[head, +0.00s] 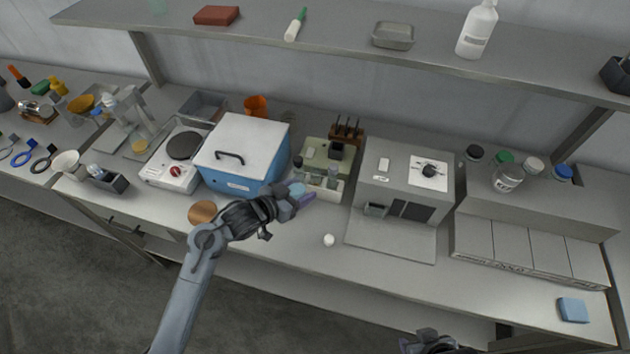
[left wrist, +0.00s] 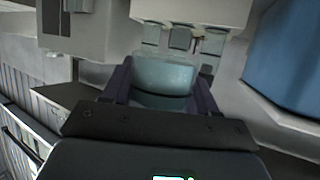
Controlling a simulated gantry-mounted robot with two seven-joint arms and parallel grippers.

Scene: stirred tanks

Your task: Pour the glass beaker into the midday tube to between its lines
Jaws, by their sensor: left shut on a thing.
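My left gripper (head: 304,196) is shut on the glass beaker (head: 297,189), in front of the pale tube rack (head: 322,190). In the left wrist view the beaker (left wrist: 162,78) sits between the purple fingers of the left gripper (left wrist: 160,88), with bluish-grey contents. Beyond it are several small tubes, including a middle one (left wrist: 180,40), below a pale block. I cannot read which is the midday tube, nor see its lines or level. The beaker's tilt is unclear. My right gripper (head: 434,343) is only partly visible at the bottom edge; its fingers are not clear.
A blue box with a white lid (head: 240,152) stands left of the rack, and a grey machine (head: 402,190) stands right. A white ball (head: 329,240) lies in front on the bench. A shelf (head: 340,35) runs above.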

